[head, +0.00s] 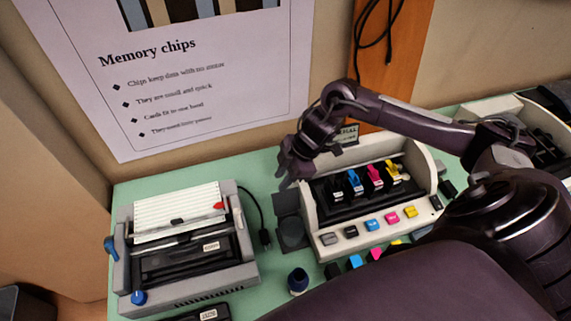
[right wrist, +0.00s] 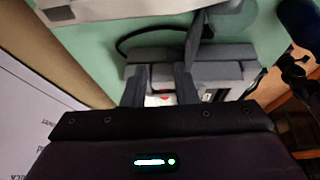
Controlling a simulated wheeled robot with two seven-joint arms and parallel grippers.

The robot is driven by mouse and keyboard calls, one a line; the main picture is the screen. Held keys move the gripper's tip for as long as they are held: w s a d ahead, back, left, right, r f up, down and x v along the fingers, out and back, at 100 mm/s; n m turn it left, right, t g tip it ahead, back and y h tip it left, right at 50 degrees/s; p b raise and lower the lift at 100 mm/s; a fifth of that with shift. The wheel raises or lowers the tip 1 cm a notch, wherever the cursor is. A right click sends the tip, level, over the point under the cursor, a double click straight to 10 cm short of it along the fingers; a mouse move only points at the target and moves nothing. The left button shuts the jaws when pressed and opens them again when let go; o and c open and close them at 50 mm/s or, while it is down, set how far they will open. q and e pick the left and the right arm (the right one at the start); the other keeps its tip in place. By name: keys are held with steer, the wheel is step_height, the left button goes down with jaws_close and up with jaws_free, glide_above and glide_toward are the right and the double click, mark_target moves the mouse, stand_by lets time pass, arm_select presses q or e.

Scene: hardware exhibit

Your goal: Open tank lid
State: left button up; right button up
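An ink printer (head: 325,215) with a pale body stands on the green table, with several coloured cartridges in its open bay. A dark grey tank block (head: 292,234) is at its left side, with a flat grey part (head: 286,204) behind it. I cannot tell whether that part is the lid. My right gripper (head: 286,180) is just above and behind this flat part. In the right wrist view its fingers (right wrist: 160,82) are apart, with grey blocks (right wrist: 215,72) just beyond the tips. Contact is unclear. My left gripper is not in view.
A grey machine (head: 185,255) with blue knobs stands at the left. A black cable (head: 262,215) lies between it and the printer. A dark blue bottle (head: 298,281) and several coloured blocks (head: 356,262) are in front. The wall with a poster is close behind.

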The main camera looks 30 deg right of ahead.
steer(key=w+d+f+b, duration=0.3)
steer(key=w+d, duration=0.1)
steer(key=w, duration=0.1)
steer(key=shift+w+d, duration=0.2)
steer(key=shift+d, duration=0.2)
stand_by(0.9)
